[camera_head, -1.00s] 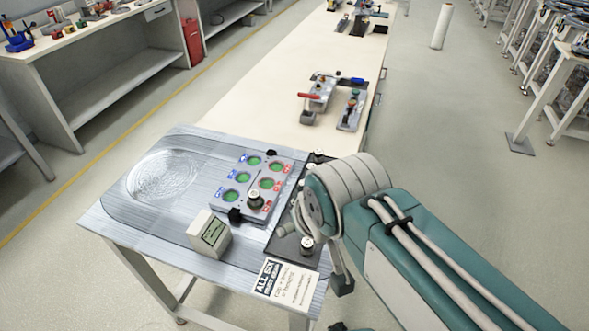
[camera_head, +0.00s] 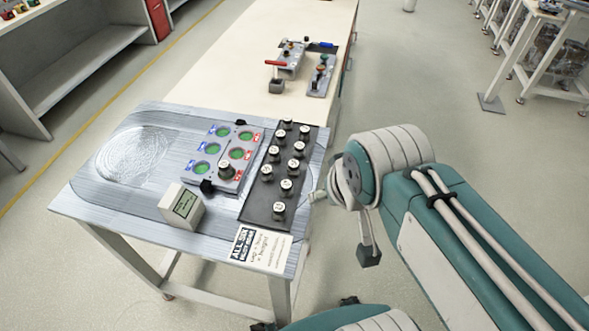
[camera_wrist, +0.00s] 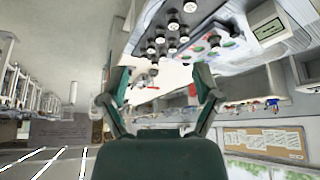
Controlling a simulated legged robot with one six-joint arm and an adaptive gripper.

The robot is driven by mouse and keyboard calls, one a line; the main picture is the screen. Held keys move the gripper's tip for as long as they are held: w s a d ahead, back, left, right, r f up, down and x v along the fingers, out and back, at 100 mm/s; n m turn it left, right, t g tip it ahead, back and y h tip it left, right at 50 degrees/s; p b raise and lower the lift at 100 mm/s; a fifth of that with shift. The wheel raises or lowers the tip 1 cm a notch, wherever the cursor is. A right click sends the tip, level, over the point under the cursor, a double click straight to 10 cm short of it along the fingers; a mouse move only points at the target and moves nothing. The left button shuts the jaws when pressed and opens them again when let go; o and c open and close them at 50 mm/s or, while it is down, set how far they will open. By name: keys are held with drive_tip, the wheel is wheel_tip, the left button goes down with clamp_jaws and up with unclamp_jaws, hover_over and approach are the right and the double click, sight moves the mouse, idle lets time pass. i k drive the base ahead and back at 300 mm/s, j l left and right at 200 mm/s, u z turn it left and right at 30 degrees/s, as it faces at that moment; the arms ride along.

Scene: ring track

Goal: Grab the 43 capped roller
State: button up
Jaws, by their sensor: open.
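Several dark rollers with pale, marked caps stand upright in a black tray (camera_head: 255,208) at the right end of the metal-topped table. The cap numbers are too small to read, so I cannot tell which roller (camera_head: 289,185) is 43. Another capped roller (camera_head: 226,168) stands on the grey panel (camera_head: 195,174) with green round spots. In the wrist view the scene is upside down, and capped rollers (camera_wrist: 173,26) show beyond the fingers. My gripper (camera_wrist: 162,82) is open and empty, apart from the rollers. In the head view my arm is right of the tray.
A small box with a green display (camera_head: 182,206) and a printed card (camera_head: 259,250) lie near the table's front edge. A long pale bench (camera_head: 240,75) behind holds clamp-like fixtures (camera_head: 290,62). Open floor (camera_head: 430,110) lies to the right.

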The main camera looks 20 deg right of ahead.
sight(293, 167)
drive_tip(key=l+u, duration=0.3)
drive_tip(key=u, duration=0.15)
drive_tip(key=i+l+u, duration=0.1)
drive_tip(key=l+u, duration=0.6)
drive_tip(key=u, duration=0.15)
drive_tip(key=l+u, duration=0.15)
drive_tip(key=l, duration=1.15)
drive_tip(key=i, duration=0.15)
